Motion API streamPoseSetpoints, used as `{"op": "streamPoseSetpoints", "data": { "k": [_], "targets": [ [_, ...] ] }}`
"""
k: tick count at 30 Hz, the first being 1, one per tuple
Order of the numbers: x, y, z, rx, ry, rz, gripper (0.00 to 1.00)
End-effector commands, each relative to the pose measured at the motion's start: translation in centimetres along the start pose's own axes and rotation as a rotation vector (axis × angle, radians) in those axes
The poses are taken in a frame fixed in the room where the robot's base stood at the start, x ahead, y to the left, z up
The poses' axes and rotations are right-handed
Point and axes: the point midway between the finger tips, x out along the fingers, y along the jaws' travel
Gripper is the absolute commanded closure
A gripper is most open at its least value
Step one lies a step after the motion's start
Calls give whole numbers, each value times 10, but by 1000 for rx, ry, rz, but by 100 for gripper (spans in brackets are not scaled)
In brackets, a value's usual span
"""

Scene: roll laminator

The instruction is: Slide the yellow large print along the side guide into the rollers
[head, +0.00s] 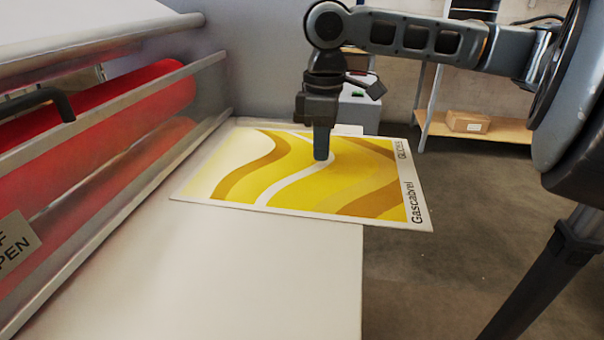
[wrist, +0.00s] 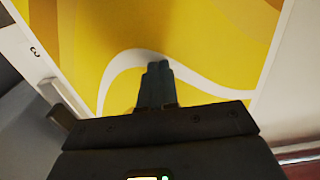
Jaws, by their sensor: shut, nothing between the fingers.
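The yellow large print (head: 290,180) lies flat on the feed table (head: 250,260), with wavy yellow, ochre and white bands and a white margin lettered "Gascabrel". Its right part sticks out past the table's right edge. My gripper (head: 321,157) is shut and empty, pointing straight down at the print's middle. The fingertips look to be at or just above the surface; contact is unclear. In the wrist view the shut fingers (wrist: 157,75) stand over the white band of the print (wrist: 200,40). The red roller (head: 100,115) lies to the left behind metal bars.
A grey raised strip (wrist: 65,105) lies along the print's edge in the wrist view; it may be the side guide. A sign (head: 15,245) ending in "PEN" hangs at the lower left. The near table is clear. A shelf with a cardboard box (head: 468,121) stands behind.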

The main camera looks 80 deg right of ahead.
Motion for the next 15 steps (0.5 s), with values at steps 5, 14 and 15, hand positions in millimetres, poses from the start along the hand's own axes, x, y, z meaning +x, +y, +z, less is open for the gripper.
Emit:
{"op": "streamPoseSetpoints", "data": {
  "k": [5, 14, 15],
  "targets": [
    [6, 0, 0, 0, 0, -1, 100],
    [14, 0, 0, 0, 1, 0, 100],
    [16, 0, 0, 0, 0, 0, 100]
  ]
}}
